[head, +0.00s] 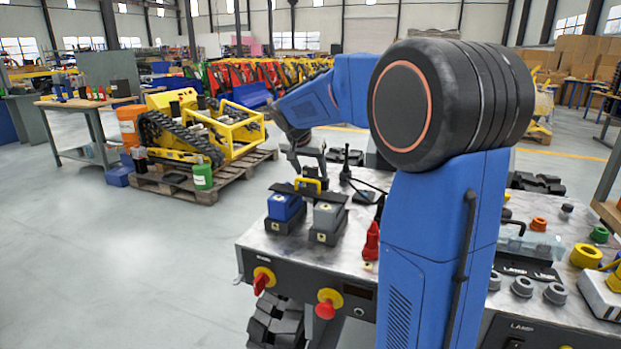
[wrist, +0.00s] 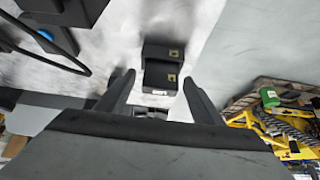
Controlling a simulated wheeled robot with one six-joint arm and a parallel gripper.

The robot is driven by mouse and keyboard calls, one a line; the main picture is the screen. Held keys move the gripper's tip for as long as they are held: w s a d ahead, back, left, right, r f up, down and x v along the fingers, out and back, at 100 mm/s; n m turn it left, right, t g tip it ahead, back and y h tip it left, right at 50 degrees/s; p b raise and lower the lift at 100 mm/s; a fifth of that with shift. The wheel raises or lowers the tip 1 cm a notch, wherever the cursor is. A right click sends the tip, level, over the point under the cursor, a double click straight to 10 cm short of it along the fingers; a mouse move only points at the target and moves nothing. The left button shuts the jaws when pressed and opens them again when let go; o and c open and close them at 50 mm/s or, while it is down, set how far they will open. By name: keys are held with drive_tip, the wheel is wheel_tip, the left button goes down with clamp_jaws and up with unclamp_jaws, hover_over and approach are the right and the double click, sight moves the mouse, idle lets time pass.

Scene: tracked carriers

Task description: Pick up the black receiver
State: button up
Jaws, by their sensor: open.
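The black receiver (wrist: 161,74) shows in the wrist view as a dark, two-part block with small yellow labels. It stands on the grey metal bench top, close to the bench edge. My gripper (wrist: 159,79) is open, with one finger on each side of the block in the picture. The fingers do not visibly grip it, and the gap in depth is hard to judge. In the head view my gripper (head: 309,172) hangs over the back left of the bench; the black receiver cannot be clearly picked out there.
A blue unit (head: 285,207) and a grey unit (head: 327,214) on dark bases stand at the bench's left front. A red bottle (head: 371,242) stands to their right. A black box with a blue spot (wrist: 45,35) and a cable lies left in the wrist view.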

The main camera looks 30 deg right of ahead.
sight(310, 167)
drive_tip(key=c, duration=1.2)
drive_tip(key=shift+r, duration=0.1)
wheel_tip(310, 167, up, 10)
drive_tip(key=shift+f, duration=0.1)
